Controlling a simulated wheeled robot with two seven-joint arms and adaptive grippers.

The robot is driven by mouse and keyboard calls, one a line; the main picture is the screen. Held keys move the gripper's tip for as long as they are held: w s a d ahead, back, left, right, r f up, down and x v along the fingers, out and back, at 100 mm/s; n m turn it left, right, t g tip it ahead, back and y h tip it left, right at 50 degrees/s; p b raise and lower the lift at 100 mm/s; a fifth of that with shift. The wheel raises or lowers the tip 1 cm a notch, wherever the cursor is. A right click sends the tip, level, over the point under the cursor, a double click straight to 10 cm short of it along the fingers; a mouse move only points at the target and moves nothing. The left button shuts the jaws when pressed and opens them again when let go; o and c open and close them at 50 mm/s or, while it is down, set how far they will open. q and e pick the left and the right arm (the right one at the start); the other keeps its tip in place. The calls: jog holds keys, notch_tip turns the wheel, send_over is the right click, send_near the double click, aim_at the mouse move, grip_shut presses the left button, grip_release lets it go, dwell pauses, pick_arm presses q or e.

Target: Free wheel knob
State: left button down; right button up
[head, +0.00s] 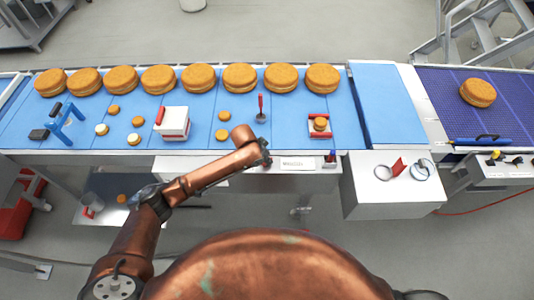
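No part is clearly recognisable as the wheel knob. A pale ring-shaped part (421,170) and a thinner ring (383,173) lie on the white box top right of centre, with a small red piece (398,167) between them. Small dark and yellow knobs (497,156) sit on a control box at the far right. My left arm reaches up from the lower left. Its dark gripper (265,152) is at the belt's front edge, left of the white box; its fingers are too small to read. My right gripper is not in view.
A blue conveyor (350,110) carries a row of large filled rounds (240,77), with several small rounds nearer. A white-and-red block (174,123), a blue stand (65,124), a red-handled tool (261,108) and a red holder (319,126) with a small round stand on it.

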pick_arm(q)
jog(key=n+p, duration=0.2)
jog(key=n+y+p, duration=0.1)
jog(key=p, duration=0.1)
jog(key=n+t+p, duration=0.1)
jog(key=n+p, duration=0.1)
jog(key=shift+s+d+r+n+y, duration=0.1)
jog(key=shift+d+r+n+y, duration=0.1)
jog(key=shift+r+n+y, duration=0.15)
jog(key=shift+f+n+t+y+p, duration=0.15)
jog(key=shift+n+t+y+p, duration=0.25)
jog(key=shift+n+p, duration=0.7)
jog(key=shift+f+n+y+p, duration=0.1)
jog(key=shift+n+y+p, duration=0.35)
jog(key=shift+n, duration=0.6)
jog(key=c, duration=1.9)
grip_release()
jog(key=v, duration=1.2)
